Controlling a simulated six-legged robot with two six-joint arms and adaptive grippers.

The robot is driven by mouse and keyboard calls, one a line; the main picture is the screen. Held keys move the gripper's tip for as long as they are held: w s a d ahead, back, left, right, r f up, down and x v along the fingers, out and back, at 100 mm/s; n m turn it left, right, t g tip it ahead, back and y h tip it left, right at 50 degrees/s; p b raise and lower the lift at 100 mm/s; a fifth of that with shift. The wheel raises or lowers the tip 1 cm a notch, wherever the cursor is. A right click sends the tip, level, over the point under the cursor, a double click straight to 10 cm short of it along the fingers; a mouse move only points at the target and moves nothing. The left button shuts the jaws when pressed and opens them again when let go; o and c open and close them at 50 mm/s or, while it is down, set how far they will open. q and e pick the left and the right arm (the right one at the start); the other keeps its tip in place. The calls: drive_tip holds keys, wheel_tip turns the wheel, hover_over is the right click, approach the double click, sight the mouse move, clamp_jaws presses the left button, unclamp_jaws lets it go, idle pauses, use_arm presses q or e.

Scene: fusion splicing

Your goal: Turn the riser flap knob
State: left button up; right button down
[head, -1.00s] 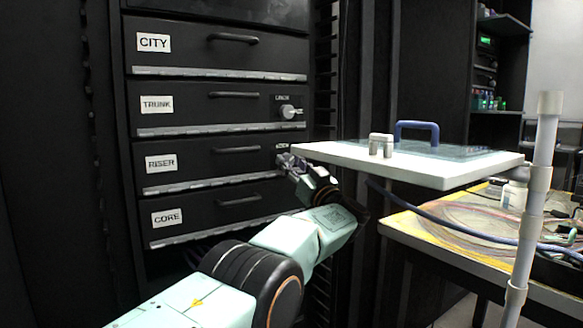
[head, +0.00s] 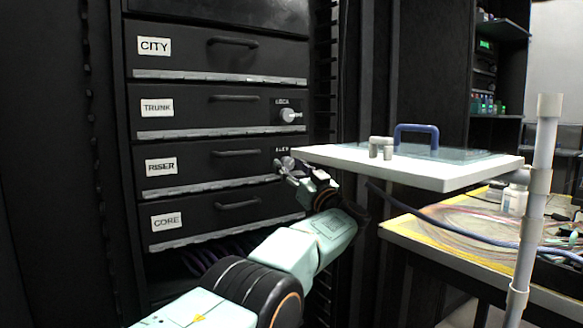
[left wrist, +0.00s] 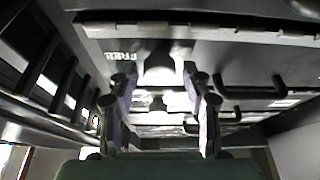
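The riser flap (head: 215,163) is a black panel, third down in the rack, with a white RISER label (head: 161,166) and a bar handle (head: 236,153). Its pale round knob (head: 287,162) is at the panel's right end, partly hidden by my left gripper (head: 284,171). In the left wrist view the knob (left wrist: 159,66) stands between the tips of my left gripper (left wrist: 160,78). The fingers are spread, with a gap visible on each side of the knob. My right gripper is not in view.
The TRUNK panel (head: 205,108) above has a similar knob (head: 290,115). The CORE panel (head: 190,217) is below. A white tray (head: 420,172) with a blue handle (head: 416,128) is close to the right of my gripper. A cable-covered bench (head: 420,237) stands behind it.

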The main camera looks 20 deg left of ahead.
use_arm(q)
drive_tip(key=shift+o, duration=0.3)
drive_tip(key=shift+d, duration=0.1)
drive_tip(key=shift+s+d+f, duration=0.2)
drive_tip(key=shift+d, duration=0.25)
drive_tip(key=shift+s+d+f, duration=0.25)
drive_tip(key=shift+s+d, duration=0.2)
drive_tip(key=shift+s, duration=0.05)
drive_tip(key=shift+v, duration=2.45)
